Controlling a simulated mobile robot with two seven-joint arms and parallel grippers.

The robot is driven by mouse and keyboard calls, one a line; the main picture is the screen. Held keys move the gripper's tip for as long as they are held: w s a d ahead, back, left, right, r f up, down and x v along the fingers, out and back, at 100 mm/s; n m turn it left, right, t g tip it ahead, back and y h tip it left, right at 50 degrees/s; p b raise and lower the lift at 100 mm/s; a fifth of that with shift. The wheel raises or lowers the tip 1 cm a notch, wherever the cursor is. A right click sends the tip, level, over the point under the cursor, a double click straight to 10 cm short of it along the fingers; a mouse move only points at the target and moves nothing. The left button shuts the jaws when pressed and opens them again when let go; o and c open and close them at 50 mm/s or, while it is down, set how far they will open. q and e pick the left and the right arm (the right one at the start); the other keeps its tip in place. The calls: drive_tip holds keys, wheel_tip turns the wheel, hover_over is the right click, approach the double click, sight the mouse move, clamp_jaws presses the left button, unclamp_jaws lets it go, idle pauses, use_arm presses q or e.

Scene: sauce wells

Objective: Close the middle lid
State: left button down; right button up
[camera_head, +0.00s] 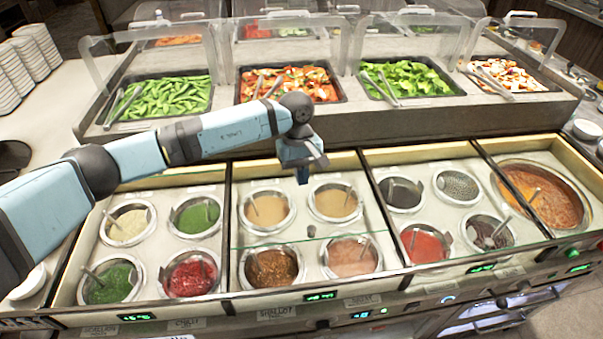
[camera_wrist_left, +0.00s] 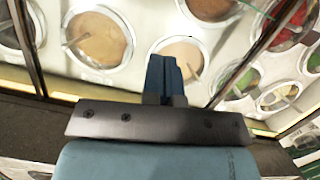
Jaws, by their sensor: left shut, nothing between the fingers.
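The middle bay (camera_head: 310,219) holds two rear wells of tan sauce and two front wells of brown and pinkish sauce. The clear pane is hard to make out. My left gripper (camera_head: 303,180) is shut and empty, pointing down at the rear of the middle bay, behind the tan wells. Its blue fingers also show shut in the left wrist view (camera_wrist_left: 165,72), near a tan well. My right gripper is out of view.
Bays of sauce wells lie left (camera_head: 188,216) and right (camera_head: 438,205), with a large soup well (camera_head: 555,208) at far right. Behind stands a raised counter (camera_head: 400,118) with food trays and clear guards. Spoons stick up from the wells. Stacked white plates (camera_head: 28,60) stand at left.

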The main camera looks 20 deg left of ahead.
use_arm(q)
drive_tip(key=p+x, duration=0.1)
drive_tip(key=x, duration=0.6)
drive_tip(key=shift+s+d, duration=0.15)
drive_tip(key=shift+s, duration=0.05)
drive_tip(key=shift+s+d+f+p, duration=0.15)
drive_tip(key=shift+s+d+p, duration=0.15)
drive_tip(key=shift+s+p, duration=0.15)
drive_tip(key=shift+s+d+f+p, duration=0.2)
drive_tip(key=shift+s+d+p, duration=0.1)
drive_tip(key=shift+s, duration=0.25)
drive_tip(key=shift+s+d+f, duration=0.2)
drive_tip(key=shift+s+d, duration=0.05)
drive_tip(key=shift+s, duration=0.15)
drive_tip(key=shift+f, duration=0.1)
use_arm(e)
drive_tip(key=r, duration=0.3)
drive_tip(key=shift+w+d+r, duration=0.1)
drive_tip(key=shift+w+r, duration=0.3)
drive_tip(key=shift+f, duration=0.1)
